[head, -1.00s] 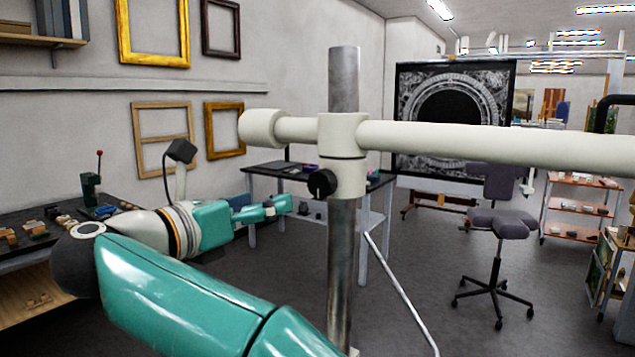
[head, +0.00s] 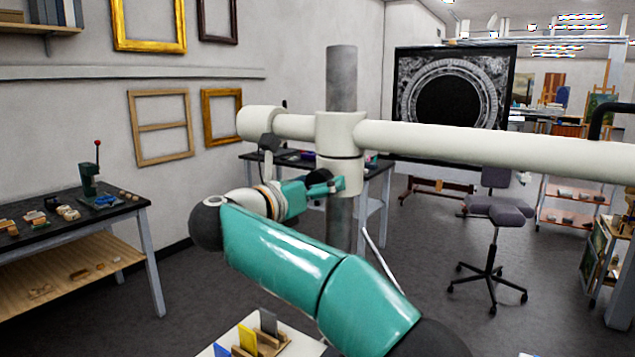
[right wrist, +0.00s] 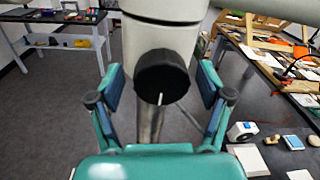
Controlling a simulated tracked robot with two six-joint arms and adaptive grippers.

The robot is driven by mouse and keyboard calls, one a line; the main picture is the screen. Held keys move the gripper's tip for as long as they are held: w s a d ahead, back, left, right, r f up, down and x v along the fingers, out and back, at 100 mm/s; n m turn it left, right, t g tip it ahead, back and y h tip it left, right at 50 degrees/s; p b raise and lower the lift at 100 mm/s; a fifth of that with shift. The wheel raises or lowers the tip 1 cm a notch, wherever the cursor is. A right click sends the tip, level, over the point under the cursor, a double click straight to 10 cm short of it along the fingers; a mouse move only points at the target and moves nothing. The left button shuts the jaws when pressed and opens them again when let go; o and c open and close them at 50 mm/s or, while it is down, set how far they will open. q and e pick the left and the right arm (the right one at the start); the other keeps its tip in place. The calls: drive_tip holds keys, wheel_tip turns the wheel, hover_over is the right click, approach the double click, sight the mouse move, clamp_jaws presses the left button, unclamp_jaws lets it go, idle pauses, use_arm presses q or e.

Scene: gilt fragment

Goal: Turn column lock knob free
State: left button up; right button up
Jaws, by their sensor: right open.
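The black column lock knob (head: 319,177) sits on the lower part of the cream collar (head: 340,150), which is around the upright metal column (head: 342,80). In the head view my right gripper (head: 332,187) is at the knob and partly covers it. In the right wrist view the knob (right wrist: 162,75) lies between the two open fingers of my right gripper (right wrist: 160,88), with a visible gap on each side. A pale line on the knob points down. I cannot tell how deep the knob sits between the pads. My left gripper is not in view.
A long cream boom (head: 480,145) runs right from the collar. A black workbench (head: 120,207) with small tools stands at left. A white board (head: 290,345) with coloured cards is below my right arm. A grey stool (head: 497,210) stands on open floor at right.

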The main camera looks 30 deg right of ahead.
drive_tip(key=c, duration=1.2)
drive_tip(key=shift+o, duration=0.2)
drive_tip(key=shift+n, duration=0.5)
drive_tip(key=n, duration=0.3)
drive_tip(key=shift+n, duration=0.3)
drive_tip(key=n, duration=0.5)
drive_tip(key=shift+n+t, duration=0.4)
drive_tip(key=n+p, duration=0.2)
drive_tip(key=n, duration=0.2)
drive_tip(key=shift+r+n, duration=0.1)
drive_tip(key=shift+n, duration=0.3)
drive_tip(key=n+p, duration=0.2)
drive_tip(key=n, duration=0.2)
drive_tip(key=shift+n+t, duration=0.3)
drive_tip(key=shift+n, duration=0.1)
drive_tip(key=shift+f, duration=0.25)
